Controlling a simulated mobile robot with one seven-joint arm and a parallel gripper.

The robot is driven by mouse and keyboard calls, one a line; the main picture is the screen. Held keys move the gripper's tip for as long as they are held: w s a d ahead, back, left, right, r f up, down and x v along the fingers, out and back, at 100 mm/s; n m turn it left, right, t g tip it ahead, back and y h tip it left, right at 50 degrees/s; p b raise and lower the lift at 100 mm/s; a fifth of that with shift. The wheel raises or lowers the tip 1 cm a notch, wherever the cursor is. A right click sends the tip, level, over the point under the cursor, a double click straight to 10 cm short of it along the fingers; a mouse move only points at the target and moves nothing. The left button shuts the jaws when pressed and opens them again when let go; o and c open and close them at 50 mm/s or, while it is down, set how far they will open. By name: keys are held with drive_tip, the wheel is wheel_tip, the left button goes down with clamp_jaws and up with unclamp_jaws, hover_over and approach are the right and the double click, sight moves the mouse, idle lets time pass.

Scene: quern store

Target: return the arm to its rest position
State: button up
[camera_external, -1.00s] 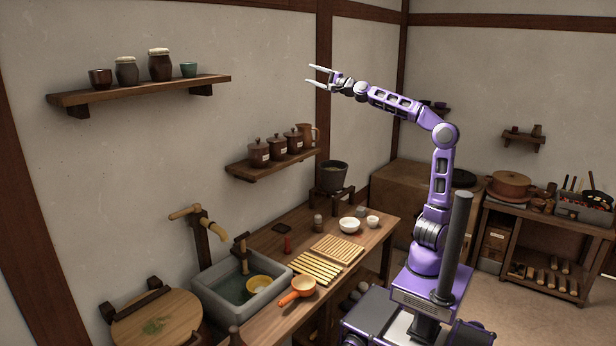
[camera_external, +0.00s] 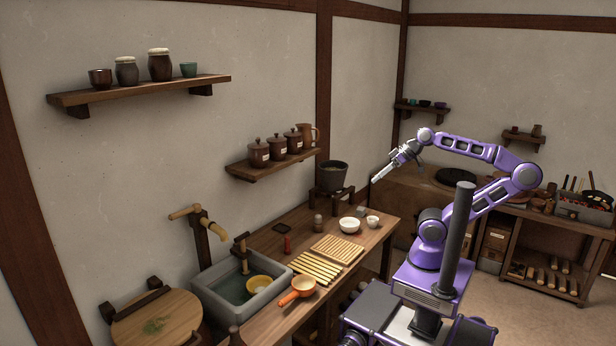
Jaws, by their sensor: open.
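My gripper (camera_external: 374,180) is at the end of my purple arm (camera_external: 470,150). It points down and to the left, in the air beyond the right end of the wooden counter (camera_external: 375,237). Nothing shows between its fingers. The gap between the fingers is hard to make out at this angle. My arm is folded back, with its elbow out to the right and its forearm reaching left.
A dark pot (camera_external: 334,177) stands behind. A wall shelf (camera_external: 272,165) holds lidded jars.

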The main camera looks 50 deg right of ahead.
wheel_tip(320, 180, down, 13)
drive_tip(key=w+d+m+g+h+b, duration=0.1)
drive_tip(key=d+m+g+h+b, duration=0.1)
drive_tip(key=h+b, duration=0.1)
drive_tip(key=shift+w+r+m+h+b, duration=0.2)
drive_tip(key=shift+m+h+b, duration=0.15)
drive_tip(key=shift+h, duration=0.25)
